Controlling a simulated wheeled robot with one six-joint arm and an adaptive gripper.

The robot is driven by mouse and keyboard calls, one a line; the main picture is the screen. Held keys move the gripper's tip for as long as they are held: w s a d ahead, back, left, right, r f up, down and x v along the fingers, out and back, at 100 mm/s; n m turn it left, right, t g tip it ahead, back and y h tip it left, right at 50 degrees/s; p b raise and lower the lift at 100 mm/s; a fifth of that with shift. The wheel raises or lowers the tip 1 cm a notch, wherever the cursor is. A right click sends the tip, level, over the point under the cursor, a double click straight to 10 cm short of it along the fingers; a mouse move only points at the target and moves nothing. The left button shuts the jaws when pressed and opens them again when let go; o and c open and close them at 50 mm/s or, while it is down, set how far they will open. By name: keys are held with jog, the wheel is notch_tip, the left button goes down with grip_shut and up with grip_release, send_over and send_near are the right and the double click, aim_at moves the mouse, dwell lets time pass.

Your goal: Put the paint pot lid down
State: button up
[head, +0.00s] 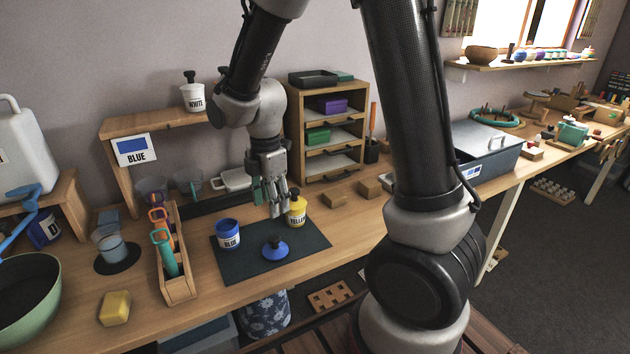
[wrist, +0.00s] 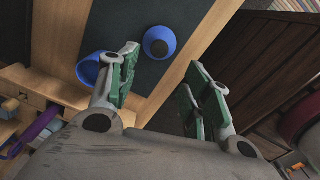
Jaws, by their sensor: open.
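The blue paint pot lid (head: 275,250), with a black knob on top, lies knob up on the dark mat (head: 315,243). In the wrist view the lid (wrist: 160,43) shows beyond my fingertips, apart from them. My gripper (head: 277,206) is open and empty, pointing down above the mat; its green-padded fingers also show in the wrist view (wrist: 160,62). The blue paint pot (head: 228,240), labelled BLUE, stands uncovered on the mat left of the lid; its blue rim also shows in the wrist view (wrist: 87,72).
A yellow pot (head: 298,212) stands close beside my fingers. A wooden caddy (head: 180,288) with coloured-handled tools is left of the mat. A wooden shelf unit (head: 330,172) and a raised shelf with a white pot (head: 193,97) stand behind. The mat's front right is clear.

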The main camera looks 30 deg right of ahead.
jog(key=s+d+r+m+t, duration=0.1)
jog(key=s+d+r+m, duration=0.35)
jog(key=r+m, duration=0.2)
jog(key=s+d+r+m+t, duration=0.1)
jog(key=s+d+r+m, duration=0.2)
jog(key=d+r+m, duration=0.3)
jog(key=s+d+r+m+t, duration=0.1)
jog(key=s+d+r+m, duration=0.1)
jog(key=s+m, duration=0.2)
jog(key=s+d+r+m+t, duration=0.1)
jog(key=s+d+r+m, duration=0.1)
jog(key=s, duration=0.5)
jog(key=shift+r+m, duration=0.85)
jog(key=shift+m, duration=0.4)
jog(key=shift+d, duration=0.1)
